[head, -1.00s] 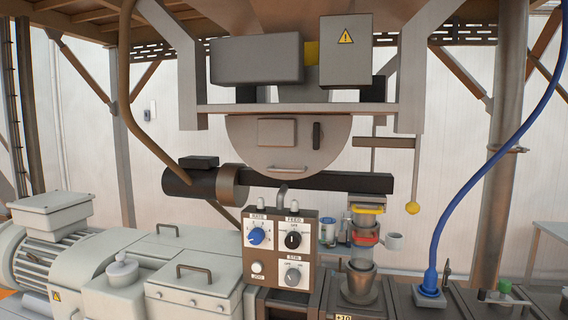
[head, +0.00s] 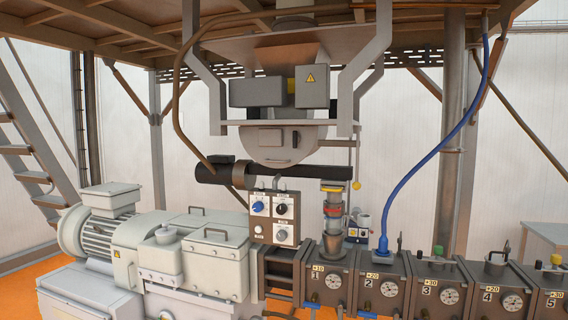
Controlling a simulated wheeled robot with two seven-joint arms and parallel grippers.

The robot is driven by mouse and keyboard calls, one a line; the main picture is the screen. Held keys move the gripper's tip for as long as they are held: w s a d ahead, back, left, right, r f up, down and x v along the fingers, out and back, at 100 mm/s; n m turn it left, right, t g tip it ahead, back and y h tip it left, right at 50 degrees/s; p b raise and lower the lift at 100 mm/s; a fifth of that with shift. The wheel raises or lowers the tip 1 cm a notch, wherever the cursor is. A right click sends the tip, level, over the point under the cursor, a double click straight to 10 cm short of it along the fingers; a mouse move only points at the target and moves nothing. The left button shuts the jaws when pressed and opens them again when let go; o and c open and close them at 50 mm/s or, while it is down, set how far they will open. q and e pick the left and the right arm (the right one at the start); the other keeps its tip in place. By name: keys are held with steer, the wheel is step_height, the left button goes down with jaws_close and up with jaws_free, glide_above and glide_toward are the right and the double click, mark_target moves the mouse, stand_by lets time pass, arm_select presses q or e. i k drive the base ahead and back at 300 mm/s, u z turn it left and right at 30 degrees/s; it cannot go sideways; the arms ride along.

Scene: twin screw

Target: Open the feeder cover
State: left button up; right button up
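The feeder hangs in the upper middle of the head view under a raised platform. Its cover appears to be the grey half-round plate (head: 283,147), with a small panel, a dark latch (head: 296,139) and a low handle (head: 281,161). The plate sits flat against the feeder and looks shut. Grey boxes, one with a yellow warning sign (head: 312,88), are above it. A control panel (head: 273,218) with a blue knob, black and grey knobs and a button stands below. Neither of my grippers is in view.
A black horizontal barrel (head: 300,172) runs below the cover. A grey motor and gearbox (head: 150,235) stand at lower left. Numbered barrel sections with gauges (head: 390,285) line the lower right. A blue hose (head: 410,175) hangs down at right. Stairs (head: 30,170) are at far left.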

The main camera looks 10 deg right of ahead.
mark_target(271, 147)
steer(key=z, duration=0.5)
steer(key=i, duration=0.75)
steer(key=z, duration=0.3)
